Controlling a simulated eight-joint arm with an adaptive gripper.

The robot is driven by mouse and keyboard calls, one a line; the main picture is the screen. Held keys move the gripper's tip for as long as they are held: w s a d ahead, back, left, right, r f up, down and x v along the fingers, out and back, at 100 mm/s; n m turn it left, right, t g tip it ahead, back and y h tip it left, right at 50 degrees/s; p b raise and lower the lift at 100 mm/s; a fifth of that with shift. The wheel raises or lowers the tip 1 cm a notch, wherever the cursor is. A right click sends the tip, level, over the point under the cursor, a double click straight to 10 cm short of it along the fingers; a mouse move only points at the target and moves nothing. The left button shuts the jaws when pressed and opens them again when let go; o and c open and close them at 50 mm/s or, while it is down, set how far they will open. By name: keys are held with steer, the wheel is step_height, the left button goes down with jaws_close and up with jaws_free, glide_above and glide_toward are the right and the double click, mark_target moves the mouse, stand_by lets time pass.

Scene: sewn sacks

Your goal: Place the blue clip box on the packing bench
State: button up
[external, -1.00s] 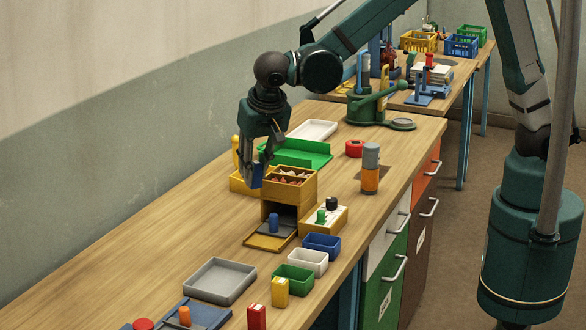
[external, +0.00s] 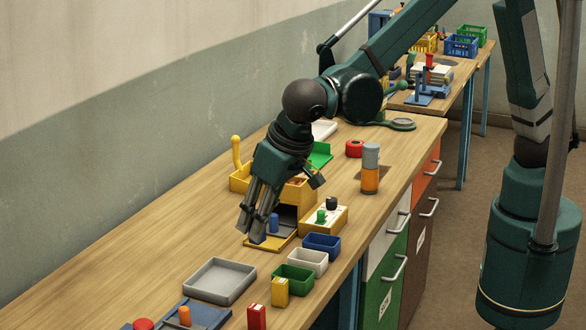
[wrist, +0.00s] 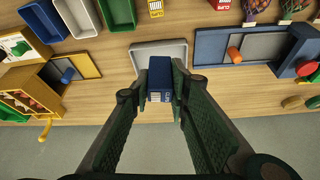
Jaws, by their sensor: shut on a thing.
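My gripper (external: 250,228) is shut on the blue clip box (wrist: 160,80), which shows dark blue with a white label between the fingertips in the wrist view. The fingers point down and forward over the long wooden bench (external: 150,262). In the external view they are beside the yellow tray with the blue peg (external: 273,222), and the fingers mostly hide the box. In the wrist view the box overlaps the edge of the grey tray (wrist: 148,47). I cannot tell the height of the box above the bench.
The grey tray also shows in the external view (external: 219,281). Small blue (external: 322,244), white (external: 307,262) and green (external: 293,279) bins stand along the right edge. A blue board with an orange peg (external: 185,316) lies nearer. Bare wood lies left of the grey tray. A second bench (external: 463,75) stands behind.

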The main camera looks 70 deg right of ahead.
steer(key=s+a+n, duration=0.2)
steer(key=s+a, duration=0.3)
steer(key=a, duration=0.1)
steer(key=shift+y, duration=0.3)
step_height(320, 180, down, 5)
steer(key=shift+d+r, duration=0.1)
steer(key=shift+d, duration=0.05)
steer(key=shift+f+b, duration=0.6)
steer(key=shift+f, duration=2.6)
steer(key=shift+f, duration=1.85)
steer(key=shift+f+b, duration=0.1)
steer(key=shift+b, duration=0.2)
